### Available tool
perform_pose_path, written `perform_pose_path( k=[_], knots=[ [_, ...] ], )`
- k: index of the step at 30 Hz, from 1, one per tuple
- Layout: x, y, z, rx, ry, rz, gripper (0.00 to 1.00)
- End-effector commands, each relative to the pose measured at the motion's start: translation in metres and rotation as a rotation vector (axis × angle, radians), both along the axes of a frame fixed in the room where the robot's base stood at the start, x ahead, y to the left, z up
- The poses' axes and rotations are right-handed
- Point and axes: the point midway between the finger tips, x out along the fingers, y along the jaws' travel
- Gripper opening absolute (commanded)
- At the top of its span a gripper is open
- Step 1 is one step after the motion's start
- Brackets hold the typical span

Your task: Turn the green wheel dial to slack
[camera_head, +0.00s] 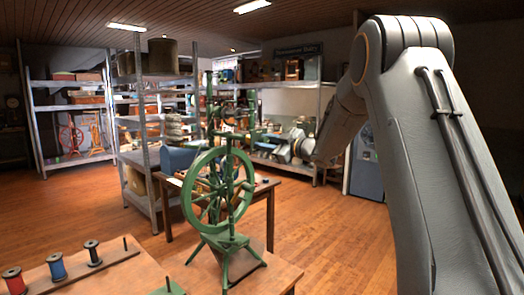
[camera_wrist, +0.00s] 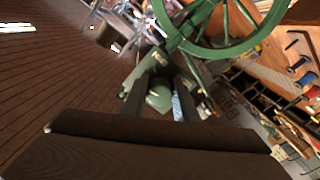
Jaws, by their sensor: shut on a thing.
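A green spinning wheel (camera_head: 228,193) stands upright on a wooden table in the head view, its large spoked wheel facing me. In the wrist view its wheel rim (camera_wrist: 225,50) crosses the top. A green block (camera_wrist: 150,62) with partly readable pale lettering sits below the rim. A rounded green dial (camera_wrist: 159,100) is between the two dark fingers of my gripper (camera_wrist: 163,84), which is shut on it. The dial's pointer and setting cannot be read. In the head view I cannot make out my gripper or the dial clearly.
A wooden rack with grey, blue and red spools (camera_head: 56,266) lies at the front left of the table. A second table (camera_head: 262,188) with a blue rounded object stands behind the wheel. Metal shelves (camera_head: 140,140) line the back. The wooden floor at left is clear.

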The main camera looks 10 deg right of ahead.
Motion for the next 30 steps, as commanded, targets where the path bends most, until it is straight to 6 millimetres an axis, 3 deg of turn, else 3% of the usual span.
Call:
perform_pose_path(
  k=[30],
  knots=[
    [0.0019,-0.0025,-0.0011,-0.783,-0.57,-0.003,0.04]
  ],
)
